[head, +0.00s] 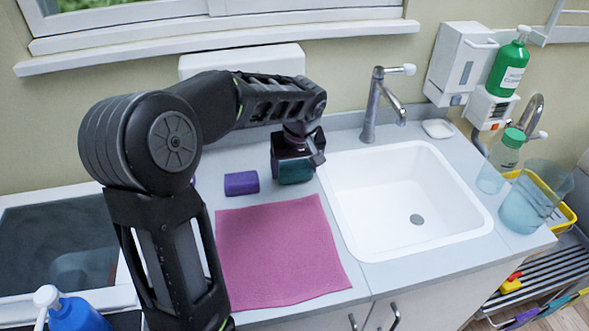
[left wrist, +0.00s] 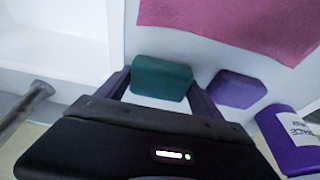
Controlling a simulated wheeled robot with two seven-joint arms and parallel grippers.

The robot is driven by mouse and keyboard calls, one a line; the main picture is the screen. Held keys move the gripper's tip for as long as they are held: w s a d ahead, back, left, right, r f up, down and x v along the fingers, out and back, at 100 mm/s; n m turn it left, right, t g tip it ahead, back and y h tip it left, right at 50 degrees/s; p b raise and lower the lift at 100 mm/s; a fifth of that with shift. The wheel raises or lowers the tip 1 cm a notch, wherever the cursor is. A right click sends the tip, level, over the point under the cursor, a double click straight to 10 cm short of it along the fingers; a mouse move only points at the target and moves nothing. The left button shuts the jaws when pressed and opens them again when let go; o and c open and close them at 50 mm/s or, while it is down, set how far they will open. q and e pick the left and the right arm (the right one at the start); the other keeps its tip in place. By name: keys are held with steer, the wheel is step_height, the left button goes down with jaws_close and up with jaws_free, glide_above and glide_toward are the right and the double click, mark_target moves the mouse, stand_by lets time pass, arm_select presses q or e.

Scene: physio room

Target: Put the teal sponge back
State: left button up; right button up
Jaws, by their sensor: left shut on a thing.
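The teal sponge (head: 295,172) is at the counter strip just left of the sink. My left gripper (head: 297,163) points down and is shut on it. In the left wrist view the teal sponge (left wrist: 162,77) sits between the two fingers (left wrist: 160,88). I cannot tell whether its underside touches the counter. A purple sponge (head: 241,183) lies on the counter to the left of the gripper, apart from the teal one. It also shows in the left wrist view (left wrist: 237,88). My right gripper is not in view.
A white sink (head: 372,228) with a tap (head: 373,105) is right of the gripper. A pink cloth (head: 275,250) lies in front. A purple bottle (left wrist: 290,138) stands near the gripper. Clear jugs (head: 530,208) and a green bottle (head: 508,65) are at the right.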

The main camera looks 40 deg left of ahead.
arm_select(q)
steer(key=shift+f, duration=0.5)
steer(key=shift+f, duration=0.15)
steer(key=o, duration=1.2)
steer(key=v, duration=1.2)
steer(key=shift+s, duration=0.1)
